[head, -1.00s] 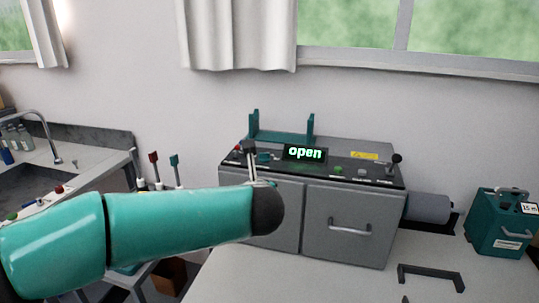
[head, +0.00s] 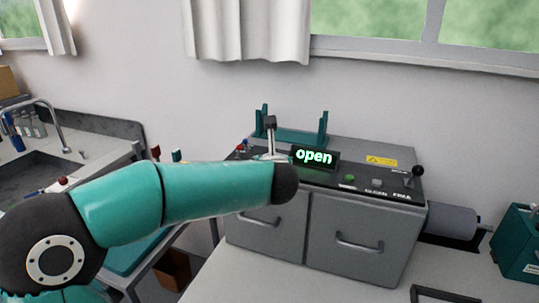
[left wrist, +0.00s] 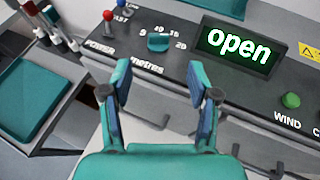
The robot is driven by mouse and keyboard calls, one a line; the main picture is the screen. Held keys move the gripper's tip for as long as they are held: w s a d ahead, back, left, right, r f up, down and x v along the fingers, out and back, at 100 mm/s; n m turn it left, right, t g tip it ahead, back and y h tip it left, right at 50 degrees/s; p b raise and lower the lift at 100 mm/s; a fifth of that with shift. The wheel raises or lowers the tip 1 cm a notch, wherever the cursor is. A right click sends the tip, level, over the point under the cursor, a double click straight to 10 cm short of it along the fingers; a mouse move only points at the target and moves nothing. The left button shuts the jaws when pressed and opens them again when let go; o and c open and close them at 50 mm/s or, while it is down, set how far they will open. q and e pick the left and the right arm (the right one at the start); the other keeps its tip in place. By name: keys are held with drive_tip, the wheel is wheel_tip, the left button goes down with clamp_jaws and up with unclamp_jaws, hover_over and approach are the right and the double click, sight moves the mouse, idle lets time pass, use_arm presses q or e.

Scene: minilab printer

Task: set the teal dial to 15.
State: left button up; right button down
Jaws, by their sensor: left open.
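The teal dial (left wrist: 157,42) sits on the machine's dark panel in the left wrist view, with a scale reading 5 to 20 around its upper side and "metres" below. I cannot tell which mark it points to. My left gripper (left wrist: 159,80) is open and empty. Its two fingers are spread apart on the near side of the dial, not touching it as far as I see. In the head view the left gripper (head: 270,140) shows partly above the forearm, over the panel's left end, and the dial is not clearly visible. My right gripper is in neither view.
The display (head: 314,157) reads "open". Red and blue knobs (left wrist: 109,15) stand left of the dial, and a green button (left wrist: 291,101) lies to the right. A black-knobbed lever (head: 418,172) is at the panel's right end. Teal posts (head: 323,128) rise behind.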

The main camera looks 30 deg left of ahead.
use_arm(q)
drive_tip(key=p+x, duration=0.1)
drive_tip(key=x, duration=1)
drive_tip(key=shift+r+p, duration=0.15)
drive_tip(key=shift+p, duration=0.25)
clamp_jaws()
